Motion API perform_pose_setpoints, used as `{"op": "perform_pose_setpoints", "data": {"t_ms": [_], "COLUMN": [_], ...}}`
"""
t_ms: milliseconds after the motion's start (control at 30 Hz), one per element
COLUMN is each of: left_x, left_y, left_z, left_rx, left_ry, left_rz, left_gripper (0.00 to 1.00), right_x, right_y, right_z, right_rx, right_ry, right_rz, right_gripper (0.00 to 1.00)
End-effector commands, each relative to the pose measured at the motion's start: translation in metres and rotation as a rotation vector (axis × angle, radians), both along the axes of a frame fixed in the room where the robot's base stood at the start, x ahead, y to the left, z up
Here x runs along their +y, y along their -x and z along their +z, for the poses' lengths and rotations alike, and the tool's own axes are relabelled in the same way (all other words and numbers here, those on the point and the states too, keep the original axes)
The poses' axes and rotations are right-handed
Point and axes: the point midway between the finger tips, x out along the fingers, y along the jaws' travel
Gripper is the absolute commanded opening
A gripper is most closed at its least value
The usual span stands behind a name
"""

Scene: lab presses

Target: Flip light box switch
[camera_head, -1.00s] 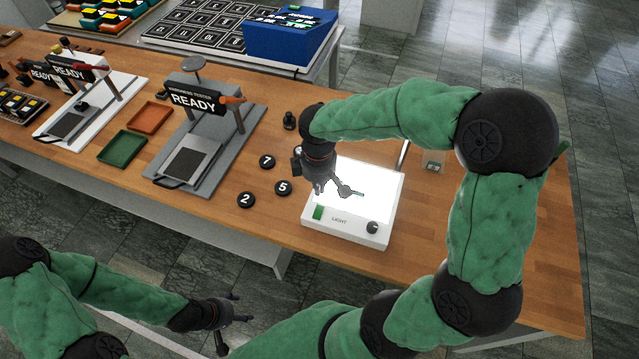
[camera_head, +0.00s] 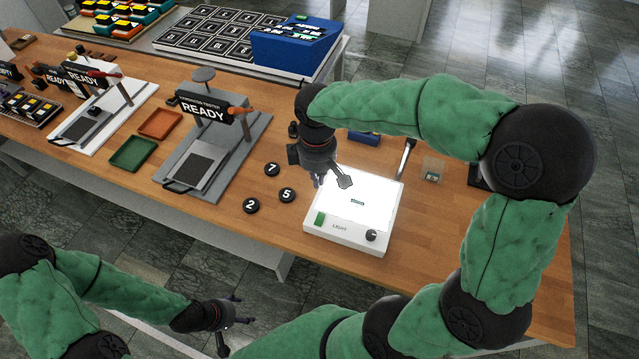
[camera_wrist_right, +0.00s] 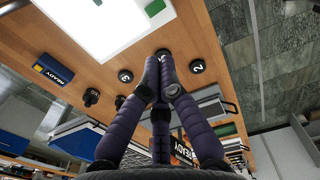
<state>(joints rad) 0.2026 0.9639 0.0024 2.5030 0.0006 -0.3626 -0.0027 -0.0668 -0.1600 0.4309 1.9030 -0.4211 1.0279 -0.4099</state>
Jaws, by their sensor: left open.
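The white light box (camera_head: 340,238) stands on the wooden table with its top panel glowing white. On its front are a green switch (camera_head: 320,219) at the left and a black knob (camera_head: 371,236) at the right. My right gripper (camera_head: 331,182) is over the panel's far left part, apart from the piece and the switch. The box (camera_wrist_right: 110,45) and switch (camera_wrist_right: 155,7) also show in the right wrist view. That gripper's jaw opening is unclear. My left gripper (camera_head: 236,335) is open and empty before the table.
Black numbered discs, 7 (camera_head: 272,170), 5 (camera_head: 287,195) and 2 (camera_head: 251,206), lie left of the light box. A tester reading READY (camera_head: 205,108), an orange tray (camera_head: 160,124) and a green tray (camera_head: 132,153) stand further left. A small clear block (camera_head: 432,170) stands right of the box.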

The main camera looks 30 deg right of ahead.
Motion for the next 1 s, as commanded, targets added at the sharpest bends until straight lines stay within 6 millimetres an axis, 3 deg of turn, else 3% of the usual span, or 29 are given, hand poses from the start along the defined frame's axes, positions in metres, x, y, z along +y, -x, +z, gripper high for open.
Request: {"op": "perform_pose_setpoints", "data": {"t_ms": [100, 300, 1000], "left_x": [0.000, 0.000, 0.000], "left_y": [0.000, 0.000, 0.000], "left_z": [0.003, 0.004, 0.004], "left_rx": [0.000, 0.000, 0.000], "left_ry": [0.000, 0.000, 0.000], "left_rz": [0.000, 0.000, 0.000], "left_gripper": [0.69, 0.69, 0.69], "right_x": [0.002, 0.004, 0.004], "right_y": [0.001, 0.003, 0.004], "right_z": [0.018, 0.030, 0.031], "right_rx": [-0.005, -0.002, -0.001], "right_ry": [0.000, -0.001, 0.000], "right_rz": [0.000, 0.000, 0.000], "right_gripper": [0.00, 0.00, 0.00]}}
